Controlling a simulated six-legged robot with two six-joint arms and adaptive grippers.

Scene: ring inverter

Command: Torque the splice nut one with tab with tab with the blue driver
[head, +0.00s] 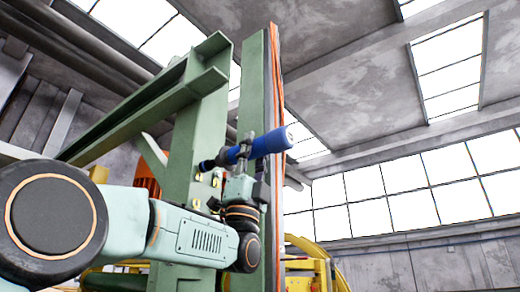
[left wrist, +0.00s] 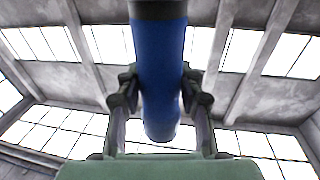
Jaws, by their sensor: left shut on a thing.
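The blue driver (head: 270,142) is held by my left gripper (head: 244,152) in front of the green steel post. It lies nearly level, its thick blue handle to the right and its dark tip to the left. In the left wrist view the driver (left wrist: 160,70) passes between the two fingers of the gripper (left wrist: 158,92), which close on it from both sides. Small brass-coloured nuts (head: 196,174) sit on the post just below the driver's tip. I cannot tell whether the tip touches a nut, nor which nut has the tab. My right gripper is not in view.
The green post (head: 183,140) carries a green beam (head: 140,105) sloping down to the left. Another green upright with orange strips (head: 274,80) stands close behind the gripper. Yellow equipment (head: 305,272) is low behind. The space to the right is open.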

